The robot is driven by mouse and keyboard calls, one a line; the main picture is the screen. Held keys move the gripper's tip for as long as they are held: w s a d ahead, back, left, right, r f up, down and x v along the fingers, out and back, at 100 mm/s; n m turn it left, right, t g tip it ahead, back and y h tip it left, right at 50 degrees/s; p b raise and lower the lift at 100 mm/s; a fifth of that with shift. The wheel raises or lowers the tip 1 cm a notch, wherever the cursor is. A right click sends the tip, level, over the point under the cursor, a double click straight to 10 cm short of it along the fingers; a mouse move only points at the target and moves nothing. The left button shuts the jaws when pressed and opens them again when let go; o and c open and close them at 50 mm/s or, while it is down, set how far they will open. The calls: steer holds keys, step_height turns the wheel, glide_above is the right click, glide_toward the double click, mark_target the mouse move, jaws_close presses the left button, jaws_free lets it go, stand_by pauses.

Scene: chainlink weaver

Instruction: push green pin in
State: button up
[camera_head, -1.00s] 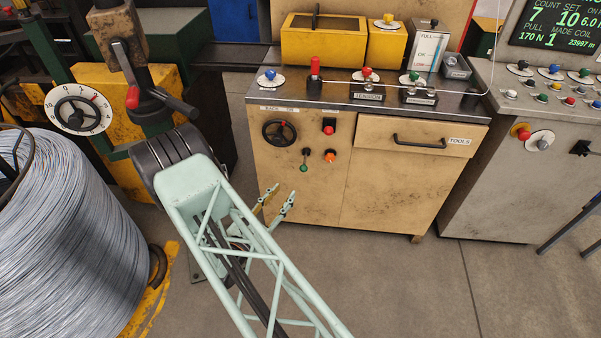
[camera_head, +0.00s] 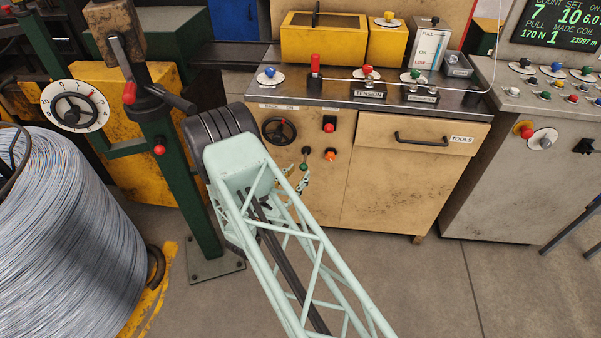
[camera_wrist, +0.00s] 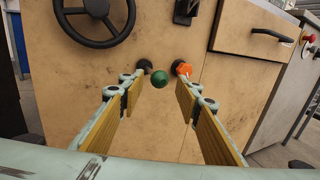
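The green pin (camera_wrist: 159,77) has a round green knob and stands out from the tan cabinet front, with a dark base behind it in the wrist view. My gripper (camera_wrist: 160,92) is open, its two yellow-padded fingers pointing at the cabinet. The green knob appears between the far ends of the fingers, with space on both sides. I cannot tell how far the tips are from it in depth. In the head view my gripper (camera_head: 298,181) is at the cabinet front, by the green pin (camera_head: 304,166), which is small and partly crowded by the fingers.
An orange knob (camera_wrist: 183,68) sits close by the right fingertip. A black handwheel (camera_wrist: 95,18) is up and left. A red button (camera_head: 328,128) is above right, and a drawer with a black handle (camera_head: 421,140) is to the right. A green post (camera_head: 185,190) stands left of my arm.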

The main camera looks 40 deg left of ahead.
steer(key=shift+w+a, duration=0.2)
steer(key=shift+w, duration=1.05)
jaws_close()
steer(key=w+a, duration=0.1)
steer(key=w, duration=0.1)
steer(key=w+a+b, duration=0.1)
steer(key=w, duration=0.1)
steer(key=shift+a+r, duration=0.1)
steer(key=shift+a, duration=0.25)
steer(key=shift+c, duration=0.4)
jaws_free()
steer(key=shift+w, duration=0.2)
steer(key=shift+o, duration=0.4)
steer(key=shift+s, duration=0.15)
